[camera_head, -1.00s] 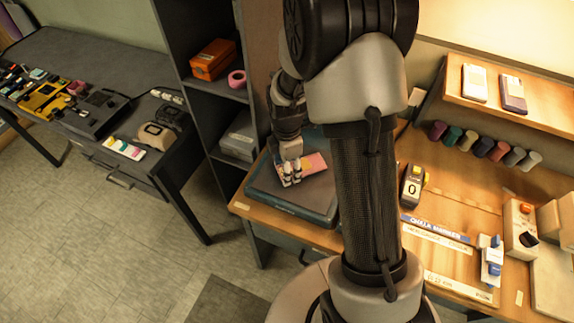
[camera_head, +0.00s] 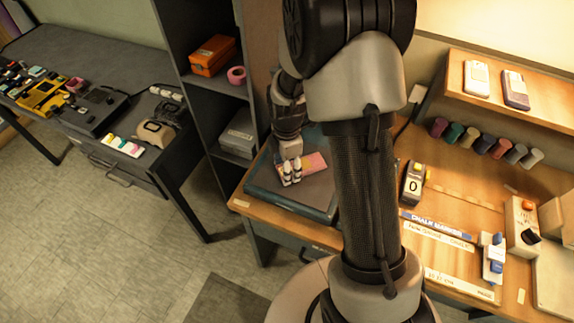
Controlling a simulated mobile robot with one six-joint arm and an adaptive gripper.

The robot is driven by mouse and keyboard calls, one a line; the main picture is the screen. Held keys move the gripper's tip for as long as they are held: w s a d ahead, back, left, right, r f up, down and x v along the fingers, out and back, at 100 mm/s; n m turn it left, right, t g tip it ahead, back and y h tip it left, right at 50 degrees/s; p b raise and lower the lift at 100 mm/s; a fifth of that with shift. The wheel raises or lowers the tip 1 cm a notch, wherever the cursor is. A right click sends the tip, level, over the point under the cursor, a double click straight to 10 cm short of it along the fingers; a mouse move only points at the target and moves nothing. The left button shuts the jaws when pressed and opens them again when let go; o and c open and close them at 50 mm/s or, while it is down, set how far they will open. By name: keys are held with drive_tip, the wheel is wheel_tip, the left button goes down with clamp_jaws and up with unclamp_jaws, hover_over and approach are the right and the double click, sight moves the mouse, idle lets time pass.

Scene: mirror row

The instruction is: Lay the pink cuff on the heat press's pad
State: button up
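The heat press appears to be the dark flat slab (camera_head: 262,185) with a grey pad on top, at the left end of the wooden workbench. A flat pink-orange piece (camera_head: 315,162), seemingly the pink cuff, is at the pad, just right of my fingertips. My gripper (camera_head: 291,172) points down over the pad with its two pale fingertips close together. Whether the fingers grip the piece's left edge, and whether the piece touches the pad, I cannot tell. My arm hides the right part of the press.
A dark shelf unit left of the bench holds an orange box (camera_head: 212,55), a pink ring (camera_head: 236,75) and a grey box (camera_head: 238,135). A labelled yellow-grey device (camera_head: 412,185) stands right of my arm. A dark table (camera_head: 60,50) with small items is at left.

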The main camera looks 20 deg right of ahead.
drive_tip(key=o, duration=1.3)
wheel_tip(320, 180, up, 7)
drive_tip(key=shift+f, duration=0.1)
drive_tip(key=shift+r, duration=0.3)
